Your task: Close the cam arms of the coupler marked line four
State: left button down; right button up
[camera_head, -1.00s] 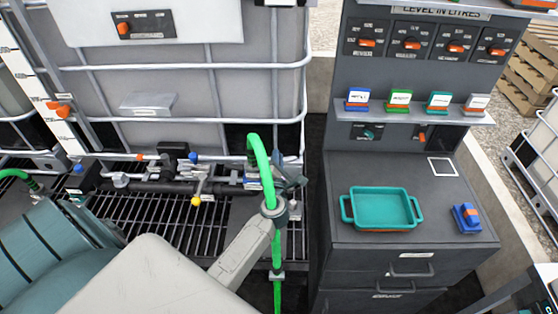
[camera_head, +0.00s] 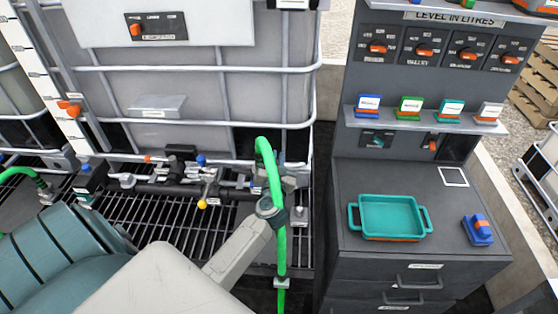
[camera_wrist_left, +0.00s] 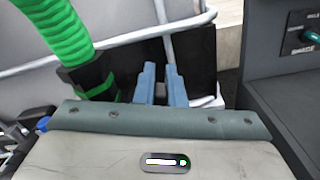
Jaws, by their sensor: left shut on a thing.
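A bright green hose (camera_head: 262,155) arches over at the right end of the pipe manifold (camera_head: 165,187). In the left wrist view the hose (camera_wrist_left: 58,30) ends in a dark coupler (camera_wrist_left: 92,76) with a green band. No line marking on it is readable. My left gripper (camera_head: 292,182) is beside the coupler, partly hidden by the hose and my wrist. Its two blue-grey fingers (camera_wrist_left: 160,72) stand close together just right of the coupler, shut on what seems to be a cam arm, mostly hidden between them. My right gripper is not in view.
A caged white tank (camera_head: 190,95) stands behind the manifold, over a black grating (camera_head: 165,228). A yellow-tipped valve handle (camera_head: 203,203) is left of my gripper. On the right, a dark cabinet (camera_head: 345,215) carries a teal tray (camera_head: 392,216) and a blue-orange block (camera_head: 478,230).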

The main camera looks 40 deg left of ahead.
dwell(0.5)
pick_arm(q)
jog(key=c, duration=1.5)
grip_release()
